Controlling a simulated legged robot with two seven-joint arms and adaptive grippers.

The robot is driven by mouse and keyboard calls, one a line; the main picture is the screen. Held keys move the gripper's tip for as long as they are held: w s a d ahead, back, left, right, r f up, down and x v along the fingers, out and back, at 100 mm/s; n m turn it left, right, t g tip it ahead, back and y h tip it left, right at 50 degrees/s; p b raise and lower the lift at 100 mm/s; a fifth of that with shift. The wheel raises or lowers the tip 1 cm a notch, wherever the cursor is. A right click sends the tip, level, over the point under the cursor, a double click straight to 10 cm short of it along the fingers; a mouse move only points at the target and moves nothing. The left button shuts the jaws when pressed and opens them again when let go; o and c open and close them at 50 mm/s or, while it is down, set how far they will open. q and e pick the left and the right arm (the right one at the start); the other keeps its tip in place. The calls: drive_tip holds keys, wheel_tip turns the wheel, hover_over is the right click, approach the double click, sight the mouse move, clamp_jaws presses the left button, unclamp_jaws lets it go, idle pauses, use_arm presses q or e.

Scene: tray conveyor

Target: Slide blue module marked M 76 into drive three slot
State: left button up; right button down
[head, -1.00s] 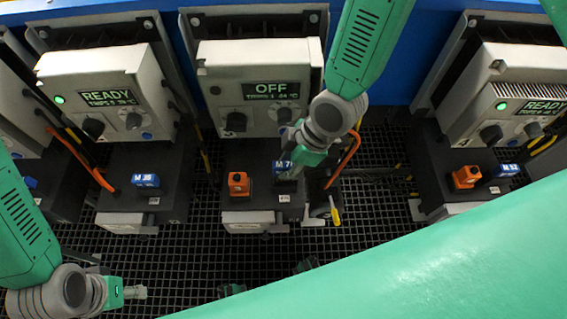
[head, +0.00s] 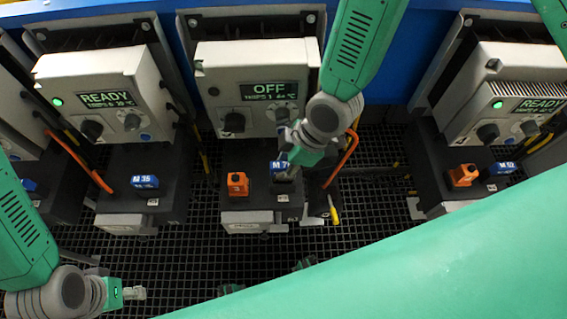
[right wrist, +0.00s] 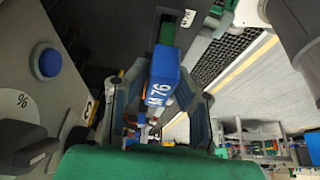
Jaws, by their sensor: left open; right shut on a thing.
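The blue module marked M 76 (right wrist: 161,85) is between the fingers of my right gripper (right wrist: 156,104) in the right wrist view. In the head view its top (head: 279,167) shows beside my right gripper (head: 289,173), over the dark base of the middle drive (head: 257,92), whose screen reads OFF. The module's lower end and the slot are hidden, so I cannot tell whether it is seated. An orange block (head: 237,184) stands left of the module on the same base. My left gripper (head: 135,293) is open and empty over the grating at lower left.
Drives reading READY stand left (head: 103,98) and right (head: 520,105). Blue module M 35 (head: 145,181) is on the left base; M 52 (head: 503,168) and another orange block (head: 463,175) are on the right. Orange cable (head: 342,158) and a yellow-handled item (head: 333,215) lie right of the middle base.

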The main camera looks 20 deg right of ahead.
idle(0.3)
drive_tip(key=shift+f+b, duration=1.35)
drive_tip(key=shift+f, duration=0.95)
drive_tip(key=c, duration=1.3)
unclamp_jaws()
drive_tip(key=shift+r, duration=0.1)
drive_tip(key=shift+d+r, duration=0.15)
drive_tip(key=shift+r, duration=0.1)
drive_tip(key=v, duration=1.1)
drive_tip(key=shift+r, duration=0.1)
